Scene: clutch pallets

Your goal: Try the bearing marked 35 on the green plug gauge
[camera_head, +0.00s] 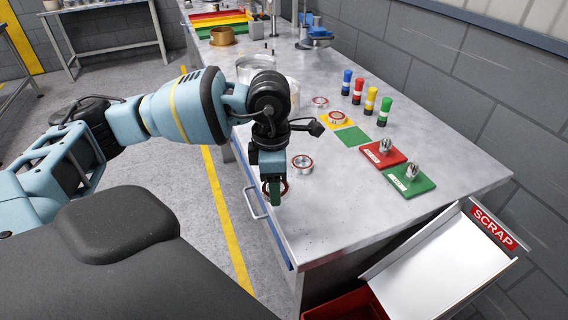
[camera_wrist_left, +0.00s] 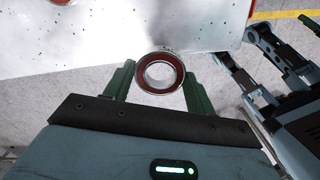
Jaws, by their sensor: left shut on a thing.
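My left gripper (camera_head: 273,198) hangs just off the near left edge of the bench and is shut on a bearing. In the left wrist view the bearing (camera_wrist_left: 141,76) is a steel ring with a dark red seal, held between the green fingertips (camera_wrist_left: 160,82). No number on it is readable. A metal plug (camera_head: 411,170) stands upright on a green plate (camera_head: 425,182) at the right of the bench, well apart from the gripper. A green-topped cylinder (camera_head: 385,105) stands farther back.
Another bearing (camera_head: 303,164) lies on the bench near the gripper. A red plate (camera_head: 371,152) carries a second plug. A scrap chute (camera_head: 430,262) is at front right. The front bench surface is clear.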

